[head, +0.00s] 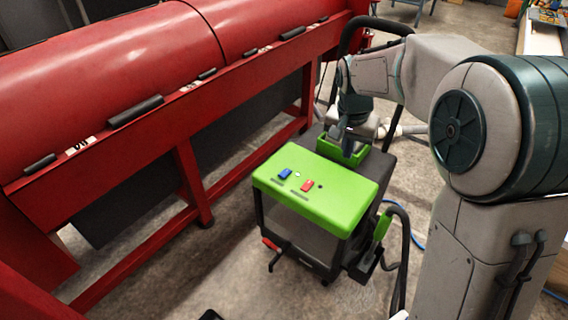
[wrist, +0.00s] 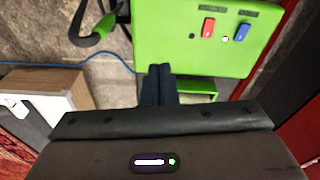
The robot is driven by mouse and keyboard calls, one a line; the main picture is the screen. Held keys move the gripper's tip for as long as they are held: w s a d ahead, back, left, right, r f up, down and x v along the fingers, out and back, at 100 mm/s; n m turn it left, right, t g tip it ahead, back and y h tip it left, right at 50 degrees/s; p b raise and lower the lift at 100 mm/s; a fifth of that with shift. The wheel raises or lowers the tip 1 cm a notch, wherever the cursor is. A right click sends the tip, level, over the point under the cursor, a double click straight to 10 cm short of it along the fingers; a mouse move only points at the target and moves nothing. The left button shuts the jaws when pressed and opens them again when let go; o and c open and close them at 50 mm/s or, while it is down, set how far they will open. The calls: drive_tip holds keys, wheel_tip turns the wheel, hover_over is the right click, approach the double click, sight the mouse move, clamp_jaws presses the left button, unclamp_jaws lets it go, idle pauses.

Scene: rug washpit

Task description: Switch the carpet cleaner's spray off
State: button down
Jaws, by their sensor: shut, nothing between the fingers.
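The carpet cleaner (head: 335,205) has a bright green top panel, also in the wrist view (wrist: 165,40). On the panel are a blue rocker switch (head: 285,174) and a red rocker switch (head: 307,186); the wrist view shows the blue one (wrist: 242,32) and the red one (wrist: 208,27) too. A small white light (head: 297,175) glows beside the blue switch; a dark dot (head: 320,186) sits beside the red one. The labels are too small to read. My gripper (wrist: 158,72) is shut and empty, behind the panel's rear edge and apart from both switches.
A long red machine (head: 150,85) runs along the left. A black handle (head: 350,35) rises behind the cleaner. A black hose with a green grip (head: 383,225) stands at its right side.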

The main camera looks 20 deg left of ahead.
drive_tip(key=w+a+f, duration=0.2)
drive_tip(key=w+a, duration=0.3)
drive_tip(key=a, duration=0.4)
drive_tip(key=m+p, duration=0.1)
drive_tip(key=m, duration=0.1)
hover_over(284, 174)
drive_tip(key=s+a, duration=0.1)
drive_tip(key=s, duration=0.1)
wheel_tip(284, 174, down, 5)
drive_tip(key=shift+r+t+h, duration=0.15)
drive_tip(key=shift+t+h, duration=0.15)
drive_tip(key=shift+t, duration=0.1)
drive_tip(key=b+x, duration=0.1)
drive_tip(key=x, duration=0.3)
drive_tip(key=b+x, duration=0.1)
drive_tip(key=x, duration=0.3)
drive_tip(key=s+b+x, duration=0.1)
drive_tip(key=x, duration=0.3)
drive_tip(key=shift+w+a+f+b, duration=0.1)
drive_tip(key=shift+a+f+b, duration=0.05)
drive_tip(key=shift+f+b, duration=0.2)
drive_tip(key=shift+f, duration=0.65)
